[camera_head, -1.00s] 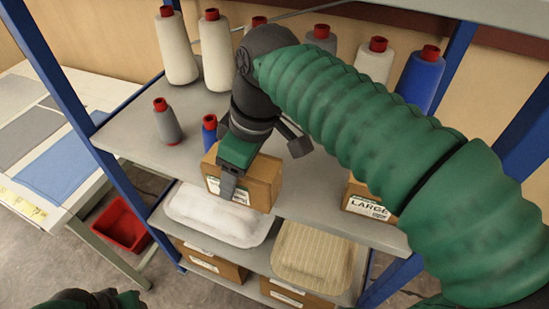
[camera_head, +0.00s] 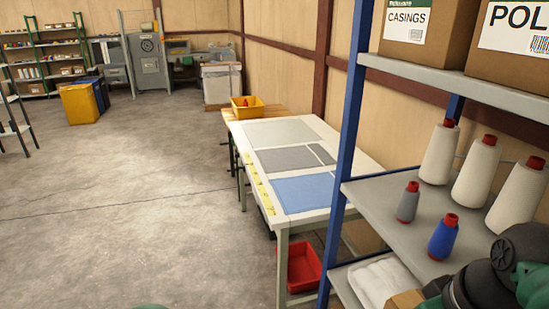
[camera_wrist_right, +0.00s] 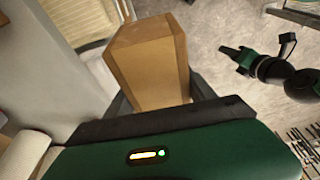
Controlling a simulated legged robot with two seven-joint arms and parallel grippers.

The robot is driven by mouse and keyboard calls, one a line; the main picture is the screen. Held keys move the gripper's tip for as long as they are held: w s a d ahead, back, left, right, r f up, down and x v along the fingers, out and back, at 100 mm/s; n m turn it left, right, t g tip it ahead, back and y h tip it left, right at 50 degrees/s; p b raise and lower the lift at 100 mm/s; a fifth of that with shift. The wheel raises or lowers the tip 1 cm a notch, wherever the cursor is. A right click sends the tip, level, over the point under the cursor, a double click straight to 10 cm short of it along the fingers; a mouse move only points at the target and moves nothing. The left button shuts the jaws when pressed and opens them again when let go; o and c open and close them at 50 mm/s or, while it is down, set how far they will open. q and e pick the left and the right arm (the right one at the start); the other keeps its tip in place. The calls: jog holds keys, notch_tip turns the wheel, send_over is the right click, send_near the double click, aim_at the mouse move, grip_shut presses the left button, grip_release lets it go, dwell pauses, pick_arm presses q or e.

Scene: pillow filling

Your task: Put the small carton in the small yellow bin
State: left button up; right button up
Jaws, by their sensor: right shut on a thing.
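The small carton (camera_wrist_right: 150,65) is a plain brown box between the fingers of my right gripper (camera_wrist_right: 155,105) in the right wrist view. In the head view only a bit of the carton (camera_head: 405,300) shows at the bottom edge, beside my dark and green right wrist; the right fingertips are out of that picture. The small yellow bin (camera_head: 246,112) stands at the far end of the work tables, well away from the carton, with something red inside. My left gripper (camera_wrist_right: 233,53) shows small in the wrist view, over the floor; its finger opening is unclear.
A blue-posted shelf (camera_head: 375,205) with thread cones stands at right. A white table (camera_head: 262,165) with flat sheets lies beyond it, with a red bin (camera_head: 303,268) beneath. A larger yellow bin (camera_head: 78,104) stands far left. The floor at left is clear.

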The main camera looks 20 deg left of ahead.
jog(key=d+f, duration=0.4)
jog(key=f, duration=1.1)
jog(key=d+f+m, duration=0.1)
jog(key=d+f, duration=0.3)
jog(key=f, duration=1.2)
jog(key=d+f+m, duration=0.1)
jog(key=d+f, duration=0.3)
jog(key=f, duration=1.2)
jog(key=shift+s+f, duration=0.15)
jog(key=shift+s, duration=0.05)
